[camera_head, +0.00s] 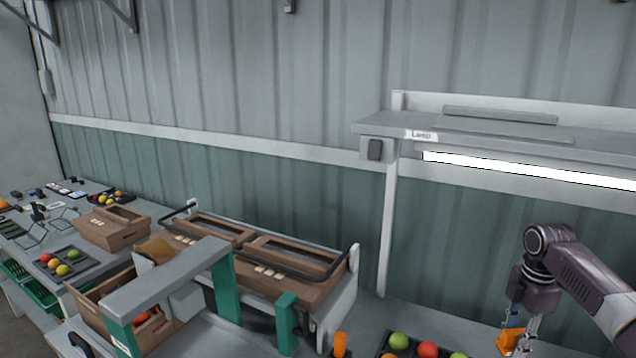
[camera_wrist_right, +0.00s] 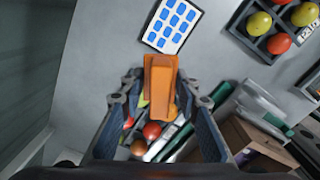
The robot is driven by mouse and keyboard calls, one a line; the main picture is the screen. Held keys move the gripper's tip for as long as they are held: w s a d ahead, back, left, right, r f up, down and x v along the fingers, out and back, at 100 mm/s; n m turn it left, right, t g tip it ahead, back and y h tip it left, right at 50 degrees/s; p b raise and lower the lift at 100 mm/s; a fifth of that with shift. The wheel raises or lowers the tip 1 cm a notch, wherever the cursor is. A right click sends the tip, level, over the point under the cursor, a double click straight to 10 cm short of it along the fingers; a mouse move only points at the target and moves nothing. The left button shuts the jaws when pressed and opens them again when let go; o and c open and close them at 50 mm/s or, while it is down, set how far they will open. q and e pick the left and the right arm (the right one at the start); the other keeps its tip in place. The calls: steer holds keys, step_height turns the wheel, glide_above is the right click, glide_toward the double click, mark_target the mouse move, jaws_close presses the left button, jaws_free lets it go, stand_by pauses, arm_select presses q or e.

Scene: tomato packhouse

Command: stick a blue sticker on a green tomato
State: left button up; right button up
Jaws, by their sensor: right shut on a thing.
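My right gripper (camera_head: 513,340) is shut on an orange block-like object (camera_wrist_right: 160,85), held above the grey worktop; it also shows in the head view (camera_head: 510,341). A white sheet with several blue stickers (camera_wrist_right: 172,22) lies on the worktop just beyond the object in the wrist view. A dark tray (camera_wrist_right: 240,32) at the upper right there holds a yellow-green tomato (camera_wrist_right: 259,22) and a red tomato (camera_wrist_right: 278,43). In the head view, a green tomato (camera_head: 398,340) and a red tomato (camera_head: 428,349) show at the bottom edge. My left gripper is out of view.
An orange upright object (camera_head: 340,345) stands left of the tomatoes. A lit lamp shelf (camera_head: 480,130) hangs above the worktop. Brown cartons (camera_head: 270,262) sit on a rack to the left. Several tomatoes (camera_wrist_right: 152,131) lie below the right fingers in the wrist view.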

steer(key=s+a+r+m, duration=0.2)
steer(key=a+r+m, duration=0.25)
steer(key=a, duration=0.55)
steer(key=s+a+m, duration=0.2)
steer(key=s+a, duration=0.2)
steer(key=s+a+r+m, duration=0.1)
steer(key=s+a+m, duration=0.2)
steer(key=a, duration=0.1)
steer(key=s+a+m, duration=0.3)
steer(key=s+a, duration=0.1)
steer(key=shift+s+a+r+m, duration=0.25)
steer(key=shift+s+a+r, duration=0.05)
steer(key=shift+s+a, duration=0.05)
steer(key=s+a+m, duration=0.3)
steer(key=s+m, duration=0.1)
steer(key=s, duration=0.6)
steer(key=shift+s+a+m, duration=0.2)
steer(key=shift+s+m, duration=0.05)
steer(key=shift+m, duration=0.15)
